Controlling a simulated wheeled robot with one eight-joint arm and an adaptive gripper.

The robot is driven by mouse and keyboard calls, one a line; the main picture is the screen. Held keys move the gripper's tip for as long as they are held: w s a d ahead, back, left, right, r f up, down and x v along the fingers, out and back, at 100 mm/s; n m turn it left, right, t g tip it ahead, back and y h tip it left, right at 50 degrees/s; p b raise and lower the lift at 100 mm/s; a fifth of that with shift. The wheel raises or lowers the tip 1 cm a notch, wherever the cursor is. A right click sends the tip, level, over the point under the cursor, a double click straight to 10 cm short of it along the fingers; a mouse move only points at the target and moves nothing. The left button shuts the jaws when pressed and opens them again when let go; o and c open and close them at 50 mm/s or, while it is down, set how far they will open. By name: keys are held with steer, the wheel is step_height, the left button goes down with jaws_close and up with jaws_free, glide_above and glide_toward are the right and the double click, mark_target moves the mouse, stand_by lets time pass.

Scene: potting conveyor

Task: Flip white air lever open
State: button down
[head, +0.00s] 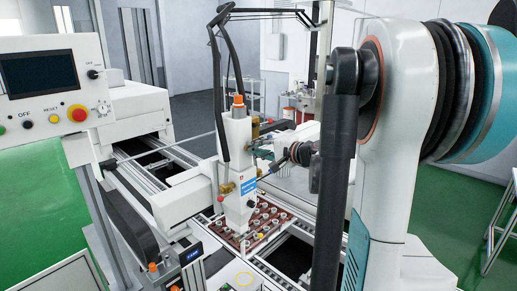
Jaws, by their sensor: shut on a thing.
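A white dispensing head (237,150) with an orange cap stands upright at the centre, above a tray. My arm comes in from the right. My gripper (265,177) is dark and slim, and it reaches to the right side of the dispensing head, just beside a blue label. It is shut on a small part there, which appears to be the white air lever. The fingers and the head's fittings largely hide that part, and it is too small to tell which way it points.
A dark red tray (262,228) with several white pieces lies on the conveyor below the head. A control panel (50,82) with a screen and buttons stands at the left. Black hoses (217,85) hang over the head.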

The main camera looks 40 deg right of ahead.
steer(key=a+n+h+b, duration=0.1)
steer(key=n+b, duration=0.1)
steer(key=n, duration=0.3)
steer(key=r+n+t+h+b, duration=0.1)
steer(key=n+b, duration=0.2)
steer(key=n, duration=0.2)
steer(key=a+n+t+h+b, duration=0.1)
steer(key=n+b, duration=0.2)
steer(key=n, duration=0.2)
steer(key=shift+s+a+r+n, duration=0.15)
steer(key=shift+a+r+n, duration=0.15)
steer(key=shift+a+r, duration=0.05)
stand_by(0.3)
stand_by(0.4)
steer(key=c, duration=1.7)
jaws_free()
